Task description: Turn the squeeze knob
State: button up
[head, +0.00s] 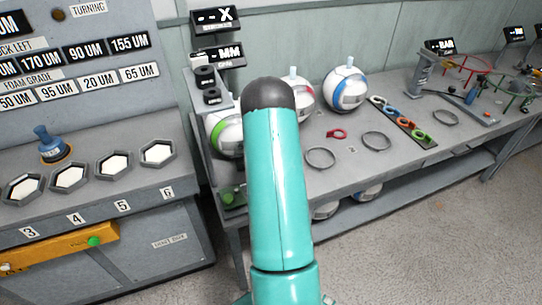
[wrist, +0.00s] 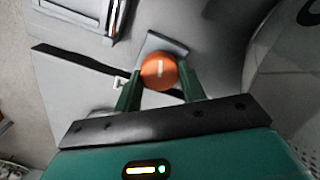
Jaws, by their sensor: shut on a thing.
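In the wrist view, an orange round knob (wrist: 159,70) with a small white mark line on top sits between the two green fingers of my gripper (wrist: 160,80). My gripper is shut on the knob, one finger against each side. The knob is on a grey piece at the bench edge. The knob and my gripper do not show in the head view, where my teal arm covers part of the bench.
The grey bench (head: 350,165) bears a green-striped ball (head: 226,133), a pink-marked ball (head: 300,98) and a blue-striped ball (head: 346,90). A tray of coloured rings (head: 405,124) lies to the right. A cabinet (head: 100,240) with hexagonal pads stands at left. Floor is free at right.

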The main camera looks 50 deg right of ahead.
dwell(0.3)
jog(key=o, duration=1)
jog(key=shift+c, duration=0.2)
notch_tip(320, 180, up, 14)
jog(key=shift+f, duration=0.15)
dwell(0.3)
